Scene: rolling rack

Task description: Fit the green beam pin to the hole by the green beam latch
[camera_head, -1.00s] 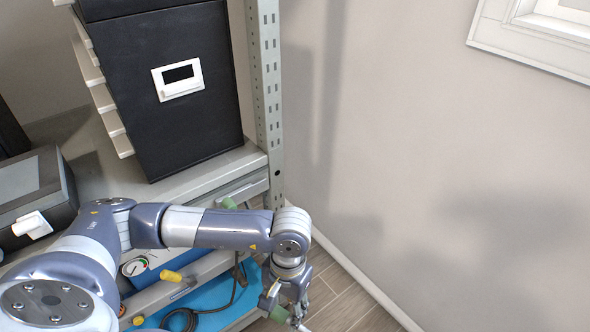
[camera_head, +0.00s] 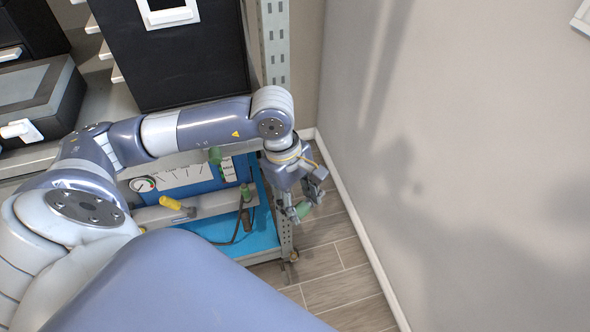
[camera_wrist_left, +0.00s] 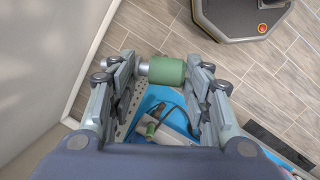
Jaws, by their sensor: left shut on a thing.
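My left gripper (camera_head: 306,200) is shut on the green beam pin (camera_head: 303,209), off the rack's front right corner. In the left wrist view the pin (camera_wrist_left: 167,70) is a green cylinder with a pale metal end, lying crosswise between the fingertips of the gripper (camera_wrist_left: 160,74). A green handle (camera_head: 245,192) stands on the lower grey beam, and another green piece (camera_head: 214,155) is on the beam above. I cannot tell for sure which is the green beam latch. One green piece (camera_wrist_left: 150,130) also shows beyond the fingers. The hole is not discernible. My right gripper is out of view.
A perforated upright (camera_head: 275,45) stands at the rack's corner, near the wall (camera_head: 460,150). A yellow handle (camera_head: 177,204) is on the lower beam. A blue gauge unit (camera_head: 190,175), dark cable and blue shelf (camera_head: 262,235) are behind. The floor (camera_head: 335,270) to the right is clear.

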